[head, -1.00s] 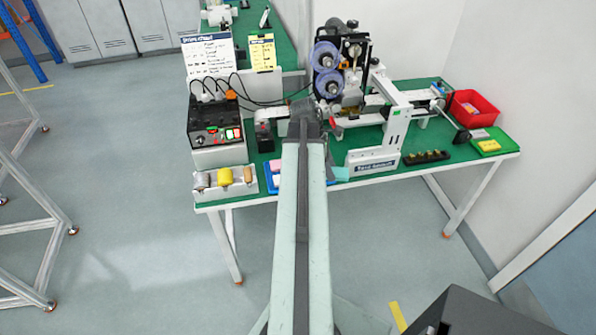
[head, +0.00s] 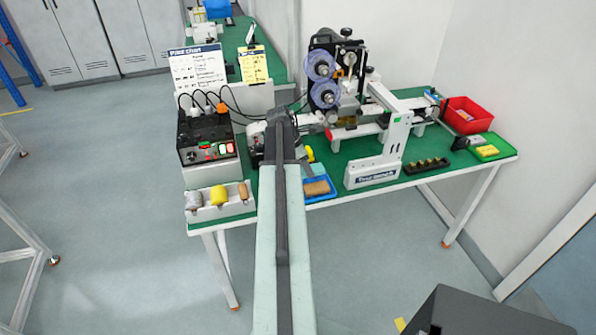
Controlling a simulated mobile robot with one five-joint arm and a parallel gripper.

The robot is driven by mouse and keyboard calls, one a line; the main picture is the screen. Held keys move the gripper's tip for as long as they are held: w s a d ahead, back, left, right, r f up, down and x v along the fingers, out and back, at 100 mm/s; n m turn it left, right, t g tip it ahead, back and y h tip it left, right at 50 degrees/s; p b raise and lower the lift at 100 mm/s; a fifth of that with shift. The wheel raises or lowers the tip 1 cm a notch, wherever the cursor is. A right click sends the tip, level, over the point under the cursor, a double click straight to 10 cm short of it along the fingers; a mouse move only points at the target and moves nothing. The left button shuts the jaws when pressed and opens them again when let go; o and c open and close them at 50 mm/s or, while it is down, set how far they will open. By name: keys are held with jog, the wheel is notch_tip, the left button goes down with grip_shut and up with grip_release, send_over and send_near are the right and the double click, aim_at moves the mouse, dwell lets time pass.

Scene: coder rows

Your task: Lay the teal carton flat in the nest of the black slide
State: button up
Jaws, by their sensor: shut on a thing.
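A small teal piece, taken as the teal carton (head: 315,169), shows just right of my arm, above the blue tray. My gripper (head: 304,160) shows only as a grey sliver beside the arm, touching the carton. It is shut on the carton; its fingertips are mostly hidden. The printing machine (head: 335,80) with two purple reels stands behind on the green bench, with a pale rail running across under it. I cannot make out the black slide or its nest for sure; my arm covers part of that area.
A blue tray (head: 321,199) with a brown block lies at the bench's front edge. A white sign block (head: 372,175) and a black strip (head: 427,165) stand right of it. A control box (head: 208,140) and a roller holder (head: 220,207) are left. A red bin (head: 467,113) is far right.

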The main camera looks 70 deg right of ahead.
jog(key=shift+d, duration=0.15)
jog(key=shift+w+d+f, duration=0.15)
jog(key=shift+w+d, duration=0.25)
jog(key=shift+w, duration=0.1)
jog(key=f+b, duration=0.3)
jog(key=b, duration=0.1)
jog(key=shift+s+f, duration=0.25)
jog(key=shift+f, duration=0.05)
jog(key=shift+w+a+r, duration=0.1)
jog(key=shift+w+r, duration=0.05)
jog(key=shift+w, duration=0.05)
jog(key=o, duration=1.1)
jog(key=shift+o, duration=0.2)
